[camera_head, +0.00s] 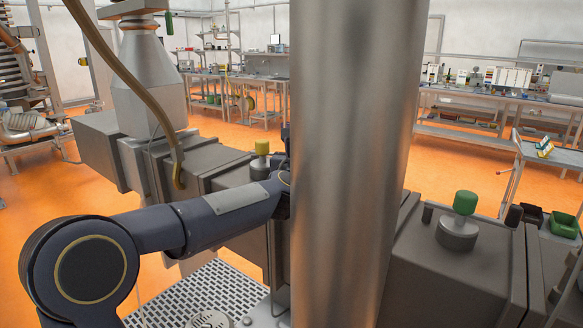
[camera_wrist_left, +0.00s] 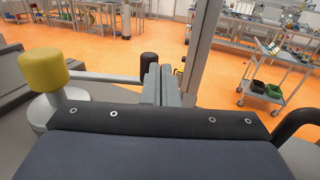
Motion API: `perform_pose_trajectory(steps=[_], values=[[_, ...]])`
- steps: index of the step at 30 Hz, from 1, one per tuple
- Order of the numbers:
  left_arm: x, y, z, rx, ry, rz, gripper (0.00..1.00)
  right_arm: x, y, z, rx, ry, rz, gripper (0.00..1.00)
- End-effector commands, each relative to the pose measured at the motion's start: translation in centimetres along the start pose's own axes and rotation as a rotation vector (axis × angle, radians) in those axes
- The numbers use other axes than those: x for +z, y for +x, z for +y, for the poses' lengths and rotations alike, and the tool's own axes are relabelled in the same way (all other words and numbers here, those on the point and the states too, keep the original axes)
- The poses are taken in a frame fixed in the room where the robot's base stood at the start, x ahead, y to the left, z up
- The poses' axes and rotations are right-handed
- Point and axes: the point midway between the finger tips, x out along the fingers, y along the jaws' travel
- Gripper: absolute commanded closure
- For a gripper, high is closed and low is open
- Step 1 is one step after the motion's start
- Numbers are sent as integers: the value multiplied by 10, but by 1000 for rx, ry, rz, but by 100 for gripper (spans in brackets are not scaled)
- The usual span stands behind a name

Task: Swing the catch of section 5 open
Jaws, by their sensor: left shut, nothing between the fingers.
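No section number can be read, so I cannot tell which part is the catch of section 5. In the left wrist view a yellow-capped knob on a pale round base (camera_wrist_left: 42,75) stands at the left. A thin grey bar (camera_wrist_left: 105,77) runs right from beside it towards a dark rounded knob (camera_wrist_left: 150,59). My left gripper (camera_wrist_left: 163,74) is shut and empty, its fingertips close to that dark knob; whether they touch is unclear. In the head view my left arm reaches in from the left, and its fingers are hidden behind a wide metal column. My right gripper is out of view.
In the head view the grey machine barrel (camera_head: 210,160) crosses behind my arm, with a yellow-capped knob (camera_head: 262,147) on top. A green-capped knob (camera_head: 466,203) stands on a right-hand block. A dark curved handle (camera_wrist_left: 292,122) is right of my gripper. A cart (camera_wrist_left: 270,75) stands beyond.

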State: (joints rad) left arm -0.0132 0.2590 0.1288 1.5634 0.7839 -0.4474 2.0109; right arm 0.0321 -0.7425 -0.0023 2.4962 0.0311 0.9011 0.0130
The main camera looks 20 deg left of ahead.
Motion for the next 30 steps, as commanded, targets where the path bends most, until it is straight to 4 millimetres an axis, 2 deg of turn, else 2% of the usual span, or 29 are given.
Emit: perform_pose_trajectory(steps=[9, 18, 30], values=[[-2, 48, -6, -1, 0, 1, 100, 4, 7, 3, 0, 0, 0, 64], [0, 89, 1, 1, 1, 2, 100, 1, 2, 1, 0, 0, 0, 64], [0, 123, 15, 129, 2, 1, 100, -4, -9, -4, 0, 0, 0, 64]])
